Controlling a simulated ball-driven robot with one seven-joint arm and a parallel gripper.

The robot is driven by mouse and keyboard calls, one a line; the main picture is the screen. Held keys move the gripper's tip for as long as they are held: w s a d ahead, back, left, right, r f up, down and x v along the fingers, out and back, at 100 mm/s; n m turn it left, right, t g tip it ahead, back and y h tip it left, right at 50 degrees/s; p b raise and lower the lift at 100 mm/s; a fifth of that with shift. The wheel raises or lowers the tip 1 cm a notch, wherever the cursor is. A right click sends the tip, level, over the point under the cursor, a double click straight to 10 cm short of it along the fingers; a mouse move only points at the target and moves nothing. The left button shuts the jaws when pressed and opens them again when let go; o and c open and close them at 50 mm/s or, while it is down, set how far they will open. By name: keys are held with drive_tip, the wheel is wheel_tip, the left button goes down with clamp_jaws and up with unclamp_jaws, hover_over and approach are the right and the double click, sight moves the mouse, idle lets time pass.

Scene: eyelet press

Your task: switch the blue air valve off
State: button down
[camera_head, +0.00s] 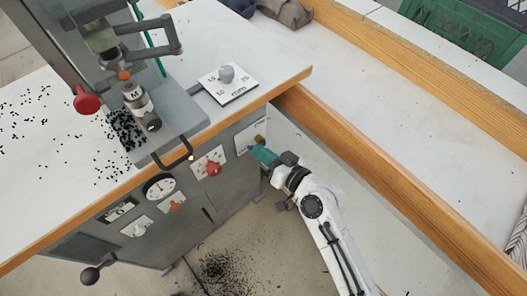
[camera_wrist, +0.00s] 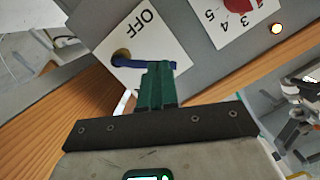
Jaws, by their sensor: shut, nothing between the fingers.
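The blue air valve is on the front of the grey press cabinet. In the wrist view its blue lever (camera_wrist: 140,64) extends from a brass pivot (camera_wrist: 121,55) across a white plate (camera_wrist: 162,36) marked OFF. In the head view the plate (camera_head: 243,137) is at the right end of the cabinet front, with the brass pivot (camera_head: 260,139) on it. My gripper (camera_wrist: 158,68) has its green fingers shut with nothing between them. The fingertips overlap the lever's outer part; I cannot tell whether they touch it. In the head view my gripper (camera_head: 262,154) is just below the plate.
A red knob (camera_head: 213,168) on a numbered plate is left of the valve, with a lit lamp (camera_wrist: 277,28) near it. A gauge (camera_head: 159,187) is farther left. A wooden table edge (camera_head: 375,175) runs right of my arm. Black bits (camera_head: 222,268) lie on the floor.

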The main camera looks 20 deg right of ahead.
drive_tip(key=shift+s+a+f+n+h+b, duration=0.1)
drive_tip(key=shift+a+f+n+h+b, duration=0.3)
drive_tip(key=shift+n, duration=0.55)
drive_tip(key=shift+s+a+f+n+h+b, duration=0.1)
drive_tip(key=shift+a+f+n+b, duration=0.2)
drive_tip(key=shift+f+n+b, duration=0.45)
idle(1.0)
drive_tip(key=shift+r, duration=0.25)
